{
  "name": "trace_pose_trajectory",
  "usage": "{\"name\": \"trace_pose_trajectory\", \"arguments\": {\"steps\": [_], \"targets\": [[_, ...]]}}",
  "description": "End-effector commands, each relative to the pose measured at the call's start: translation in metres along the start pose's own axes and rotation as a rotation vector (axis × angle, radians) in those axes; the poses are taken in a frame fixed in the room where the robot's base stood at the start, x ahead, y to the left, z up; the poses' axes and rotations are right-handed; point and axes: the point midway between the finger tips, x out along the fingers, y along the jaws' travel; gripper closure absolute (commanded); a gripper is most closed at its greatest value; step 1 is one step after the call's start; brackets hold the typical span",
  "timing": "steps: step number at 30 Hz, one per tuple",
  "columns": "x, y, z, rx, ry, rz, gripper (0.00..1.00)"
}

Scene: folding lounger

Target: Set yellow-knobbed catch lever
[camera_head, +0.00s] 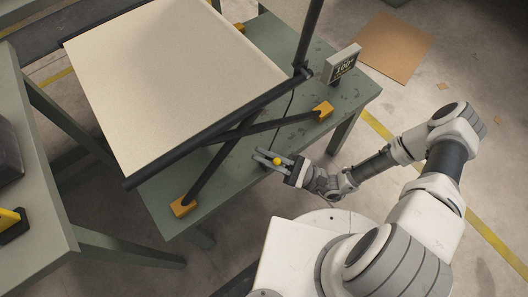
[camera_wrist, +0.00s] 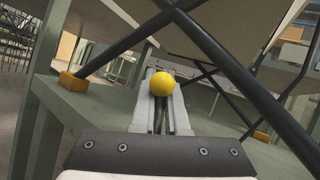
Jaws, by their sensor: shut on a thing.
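The yellow knob (camera_head: 277,161) of the catch lever is at the lounger's near side, in front of the crossed black legs. In the wrist view the round yellow knob (camera_wrist: 162,83) sits between the fingertips. My gripper (camera_head: 271,159) is shut on it; in the wrist view my gripper (camera_wrist: 161,88) points forward with its two pale fingers around the knob. The lever's stem below the knob is mostly hidden by the fingers. The lounger (camera_head: 180,70) has a beige panel on a black frame, its legs crossing beside my gripper; a dark leg (camera_wrist: 235,70) also crosses the wrist view.
Orange-yellow feet (camera_head: 184,206) and (camera_head: 323,110) hold the leg ends on the green table (camera_head: 220,195). Another green table (camera_head: 40,225) is at the left. Cardboard (camera_head: 396,47) lies on the floor at the upper right.

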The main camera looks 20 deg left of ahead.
Motion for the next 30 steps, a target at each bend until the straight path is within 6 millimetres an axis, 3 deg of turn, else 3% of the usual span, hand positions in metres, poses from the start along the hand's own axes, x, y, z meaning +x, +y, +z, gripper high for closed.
{"name": "trace_pose_trajectory", "arguments": {"steps": [17,18,23,30], "targets": [[-0.0017,0.0001,0.0021,-0.024,-0.034,-0.002,1.00],[-0.0018,0.0002,0.0021,-0.023,-0.034,-0.002,0.86],[-0.0018,0.0007,0.0018,-0.022,-0.033,-0.001,0.58],[-0.0016,0.0014,0.0014,-0.021,-0.031,0.001,0.58]]}}
